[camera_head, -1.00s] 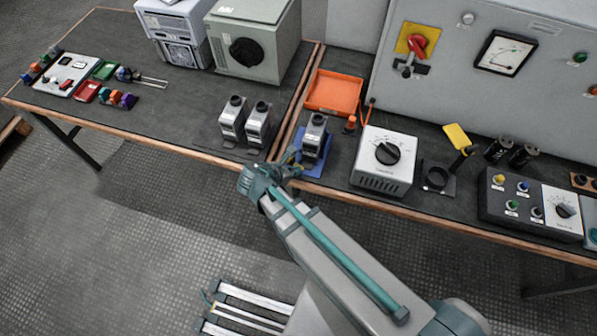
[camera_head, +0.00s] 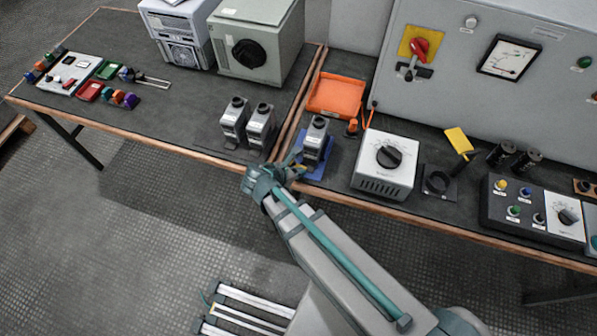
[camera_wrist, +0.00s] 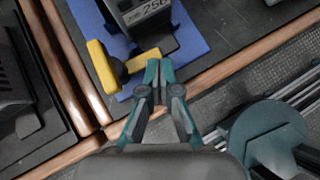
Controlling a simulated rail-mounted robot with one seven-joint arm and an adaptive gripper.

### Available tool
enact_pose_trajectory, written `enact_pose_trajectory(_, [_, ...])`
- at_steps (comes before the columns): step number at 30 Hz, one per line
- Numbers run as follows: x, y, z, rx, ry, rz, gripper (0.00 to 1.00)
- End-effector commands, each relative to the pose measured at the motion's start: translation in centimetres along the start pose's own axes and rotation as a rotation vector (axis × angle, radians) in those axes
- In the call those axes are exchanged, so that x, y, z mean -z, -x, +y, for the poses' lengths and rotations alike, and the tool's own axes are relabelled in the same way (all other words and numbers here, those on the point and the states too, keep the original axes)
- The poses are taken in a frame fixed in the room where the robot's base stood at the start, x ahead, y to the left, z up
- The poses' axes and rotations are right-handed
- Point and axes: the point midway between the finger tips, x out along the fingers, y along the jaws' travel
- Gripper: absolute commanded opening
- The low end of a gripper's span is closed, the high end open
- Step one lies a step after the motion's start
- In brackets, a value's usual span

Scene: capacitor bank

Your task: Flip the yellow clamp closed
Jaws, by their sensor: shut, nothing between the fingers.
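A yellow clamp part (camera_wrist: 104,68) with a thick bar and a dark joint shows in the wrist view, at the corner of a blue base plate (camera_wrist: 192,34). A second yellow arm (camera_wrist: 143,61) runs from the joint toward my fingertips. A grey capacitor block (camera_wrist: 140,16), also in the head view (camera_head: 316,138), stands on the blue plate behind it. My gripper (camera_wrist: 156,80) is shut and empty, its tips close to the end of that yellow arm; contact cannot be told. In the head view my gripper (camera_head: 292,166) is at the plate's front left corner, and the clamp is mostly hidden.
Two more capacitor blocks (camera_head: 247,122) stand left of the plate. An orange tray (camera_head: 335,94) lies behind it, and a white dial box (camera_head: 387,165) stands to its right. A separate yellow flap (camera_head: 459,140) stands farther right. The wooden table edge (camera_wrist: 247,61) runs close to my gripper.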

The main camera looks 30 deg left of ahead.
Motion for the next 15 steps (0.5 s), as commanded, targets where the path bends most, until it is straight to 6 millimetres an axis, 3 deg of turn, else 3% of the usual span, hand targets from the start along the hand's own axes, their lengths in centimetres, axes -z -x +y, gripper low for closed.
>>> enact_pose_trajectory(15, [0.36, 0.39, -0.40, 0.002, -0.001, 0.000, 0.00])
